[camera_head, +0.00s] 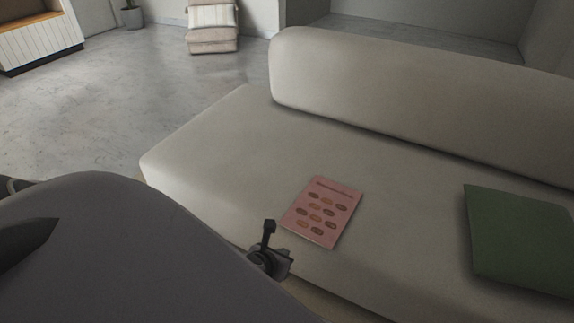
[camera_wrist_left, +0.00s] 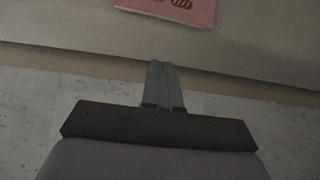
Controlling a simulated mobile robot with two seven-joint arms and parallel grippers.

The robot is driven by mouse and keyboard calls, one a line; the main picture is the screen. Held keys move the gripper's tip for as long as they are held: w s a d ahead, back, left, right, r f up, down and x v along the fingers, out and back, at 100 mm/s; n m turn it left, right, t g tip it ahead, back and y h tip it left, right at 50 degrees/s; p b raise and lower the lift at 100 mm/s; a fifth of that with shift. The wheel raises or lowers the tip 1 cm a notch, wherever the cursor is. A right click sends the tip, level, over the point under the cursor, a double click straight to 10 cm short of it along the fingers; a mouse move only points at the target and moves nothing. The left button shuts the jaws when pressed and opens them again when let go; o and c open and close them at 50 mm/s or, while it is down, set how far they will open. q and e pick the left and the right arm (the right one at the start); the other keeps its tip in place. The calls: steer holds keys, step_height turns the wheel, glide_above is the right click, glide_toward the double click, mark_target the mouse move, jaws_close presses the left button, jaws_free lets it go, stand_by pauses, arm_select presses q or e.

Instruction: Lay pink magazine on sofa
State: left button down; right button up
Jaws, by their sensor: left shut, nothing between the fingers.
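The pink magazine (camera_head: 322,211) lies flat on the seat of the light grey sofa (camera_head: 215,150), near its front edge. Its cover has rows of brown oval pictures. Its near edge also shows at the top of the left wrist view (camera_wrist_left: 178,9). My left gripper (camera_head: 268,238) is just in front of the sofa's front edge, close to the magazine and apart from it. Its fingers (camera_wrist_left: 164,85) are together with nothing between them. My right gripper is not in either view.
A green cushion (camera_head: 520,238) lies on the sofa seat at the right. The sofa's backrest (camera_head: 420,95) runs along the back. A beige chair (camera_head: 212,28) and a plant pot (camera_head: 132,17) stand far behind. The grey floor at the left is clear.

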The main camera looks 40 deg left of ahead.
arm_select(q)
steer(key=s+d+r+n+h, duration=0.2)
steer(key=d+n, duration=0.3)
steer(key=d, duration=0.2)
steer(key=s+d+r+n+h, duration=0.2)
steer(key=d+r+n, duration=0.15)
steer(key=d, duration=0.35)
steer(key=s+d+r+n+h, duration=0.1)
steer(key=s+d+n+h, duration=0.15)
steer(key=d+n, duration=0.4)
step_height(320, 180, up, 11)
steer(key=w+a+n+t, duration=0.1)
steer(key=n+t, duration=0.2)
steer(key=n, duration=1.2)
steer(key=shift+w+f+h, duration=0.15)
steer(key=shift+f+h, duration=0.05)
steer(key=shift+h, duration=0.25)
steer(key=shift+d, duration=0.1)
